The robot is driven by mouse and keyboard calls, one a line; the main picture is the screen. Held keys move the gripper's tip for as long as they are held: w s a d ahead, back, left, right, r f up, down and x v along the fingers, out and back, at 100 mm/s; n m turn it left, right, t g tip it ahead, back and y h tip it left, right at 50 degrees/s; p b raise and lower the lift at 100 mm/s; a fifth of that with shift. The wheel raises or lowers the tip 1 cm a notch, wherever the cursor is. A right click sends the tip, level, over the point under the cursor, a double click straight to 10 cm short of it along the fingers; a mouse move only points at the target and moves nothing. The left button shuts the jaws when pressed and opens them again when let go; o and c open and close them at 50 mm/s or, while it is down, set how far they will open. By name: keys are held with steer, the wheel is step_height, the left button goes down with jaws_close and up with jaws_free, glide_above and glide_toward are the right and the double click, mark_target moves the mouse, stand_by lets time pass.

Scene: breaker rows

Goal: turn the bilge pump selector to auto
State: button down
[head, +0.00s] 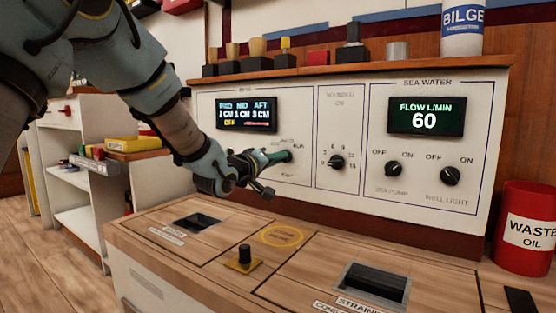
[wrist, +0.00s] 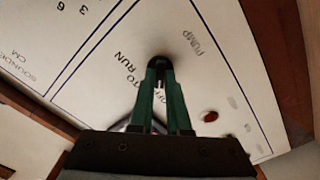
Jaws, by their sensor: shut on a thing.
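The bilge pump selector, a dark knob, shows in the wrist view (wrist: 159,62) at the tips of my green fingers, on the white panel. My gripper (head: 284,157) is shut on it, and the fingers hide most of it in the head view. The words PUMP, OFF and RUN, and part of AUTO, are printed around it in the wrist view. Which mark the knob points to cannot be told. Above it, the left display (head: 246,115) shows FWD, MID and AFT levels, with OFF in yellow below and a small red line.
Right of my gripper are the sounding knob (head: 336,161), the sea pump knob (head: 393,168) and the well light knob (head: 450,175). A round red spot (wrist: 210,116) is beside the fingers in the wrist view. The wooden counter (head: 215,245) lies below.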

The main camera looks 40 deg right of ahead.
steer(key=shift+m, duration=4.4)
steer(key=shift+b, duration=0.3)
steer(key=c, duration=0.9)
jaws_free()
